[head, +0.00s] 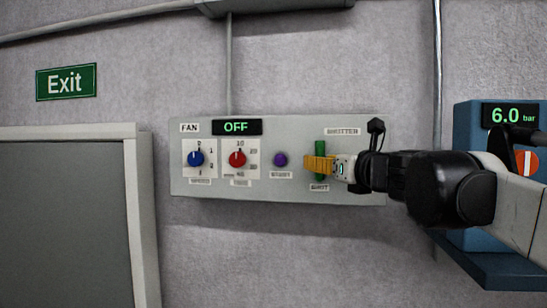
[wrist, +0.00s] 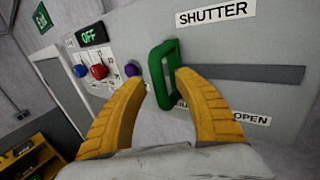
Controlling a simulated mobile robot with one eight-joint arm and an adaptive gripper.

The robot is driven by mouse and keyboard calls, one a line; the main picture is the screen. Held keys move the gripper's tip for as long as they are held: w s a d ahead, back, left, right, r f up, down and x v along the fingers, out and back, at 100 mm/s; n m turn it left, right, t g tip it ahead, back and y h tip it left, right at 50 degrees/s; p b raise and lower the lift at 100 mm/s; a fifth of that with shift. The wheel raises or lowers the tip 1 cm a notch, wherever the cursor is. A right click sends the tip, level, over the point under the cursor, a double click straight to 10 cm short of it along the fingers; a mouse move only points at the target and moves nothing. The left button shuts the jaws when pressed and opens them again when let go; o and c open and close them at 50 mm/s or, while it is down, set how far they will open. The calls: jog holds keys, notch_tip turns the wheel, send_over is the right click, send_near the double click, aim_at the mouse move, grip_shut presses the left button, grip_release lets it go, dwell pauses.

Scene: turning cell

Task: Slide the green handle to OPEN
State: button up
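The green handle (head: 320,148) is an upright loop on the wall panel under the SHUTTER label. In the wrist view the handle (wrist: 158,62) sits at the left end of a dark horizontal slot (wrist: 250,74). The OPEN label (wrist: 252,118) is below the slot's right part. Another label below the handle is mostly hidden by a finger; in the head view it reads SHUT (head: 319,188). My gripper (wrist: 161,78) is open, its yellow fingertips on either side of the handle. A gap shows at the left finger; contact at the right is unclear. My gripper (head: 308,165) partly covers the handle in the head view.
The panel (head: 265,190) also carries a blue knob (head: 196,159), a red knob (head: 237,159), a purple button (head: 280,160) and an OFF display (head: 237,127). A blue unit reading 6.0 bar (head: 468,135) is at the right. My arm hides the panel's right part in the head view.

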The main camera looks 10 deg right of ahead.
jog(key=shift+w+a, duration=0.1)
jog(key=shift+w, duration=0.3)
grip_shut()
jog(key=s+d, duration=0.3)
jog(key=d, duration=0.7)
jog(key=shift+s+d+b, duration=0.25)
jog(key=shift+d+b, duration=0.05)
jog(key=shift+c, duration=0.4)
grip_release()
jog(key=shift+d, duration=0.1)
jog(key=shift+o, duration=0.4)
jog(key=shift+s+d, duration=0.1)
jog(key=shift+d, duration=0.05)
jog(key=shift+r, duration=0.1)
